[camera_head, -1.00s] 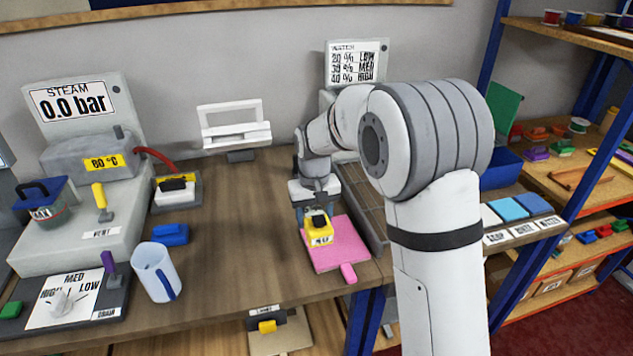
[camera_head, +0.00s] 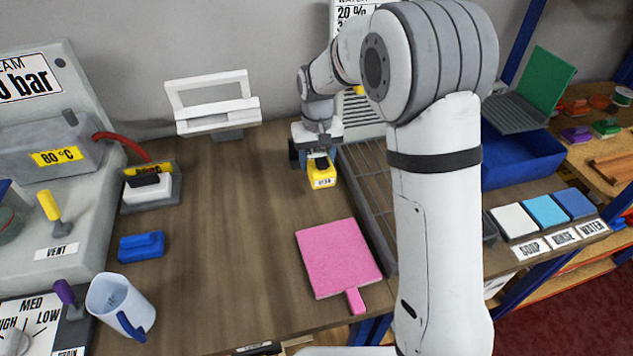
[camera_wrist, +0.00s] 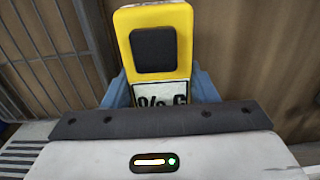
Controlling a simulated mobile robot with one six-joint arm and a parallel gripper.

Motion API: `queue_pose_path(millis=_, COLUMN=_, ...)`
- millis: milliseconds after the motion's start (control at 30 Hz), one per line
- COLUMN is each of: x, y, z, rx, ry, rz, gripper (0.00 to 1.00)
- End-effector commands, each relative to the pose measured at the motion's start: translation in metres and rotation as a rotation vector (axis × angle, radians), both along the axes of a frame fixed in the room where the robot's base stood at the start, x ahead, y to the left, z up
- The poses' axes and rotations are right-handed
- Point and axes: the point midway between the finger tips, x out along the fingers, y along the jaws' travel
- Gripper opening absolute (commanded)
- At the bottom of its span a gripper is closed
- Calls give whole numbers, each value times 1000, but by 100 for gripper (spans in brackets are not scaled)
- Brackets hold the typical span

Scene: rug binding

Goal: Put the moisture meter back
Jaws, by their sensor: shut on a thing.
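The moisture meter (camera_head: 321,175) is a small yellow block with a dark pad on top and a white label on its face. My gripper (camera_head: 318,160) is shut on it above the wooden bench, behind the pink pad. In the wrist view, the meter (camera_wrist: 182,15) stands between my blue fingertips (camera_wrist: 160,88), with its black square and part of its white label showing. I cannot tell how far it is above the bench.
The pink pad (camera_head: 338,258) with a handle lies at the front. A wire rack (camera_head: 368,205) runs just right of the meter. A white frame (camera_head: 215,103) stands at the back. A blue block (camera_head: 141,247) and a white jug (camera_head: 118,303) are at left. The middle bench is clear.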

Motion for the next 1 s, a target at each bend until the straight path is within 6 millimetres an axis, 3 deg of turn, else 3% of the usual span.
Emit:
queue_pose_path(millis=200, x=-1, y=0, z=-38, rx=-1, ry=3, rz=1, gripper=20)
queue_pose_path(millis=600, x=-1, y=1, z=-81, rx=-1, ry=3, rz=2, gripper=20)
queue_pose_path(millis=967, x=0, y=1, z=-88, rx=0, ry=0, rz=2, gripper=20)
queue_pose_path(millis=1000, x=0, y=1, z=-89, rx=0, ry=0, rz=2, gripper=53)
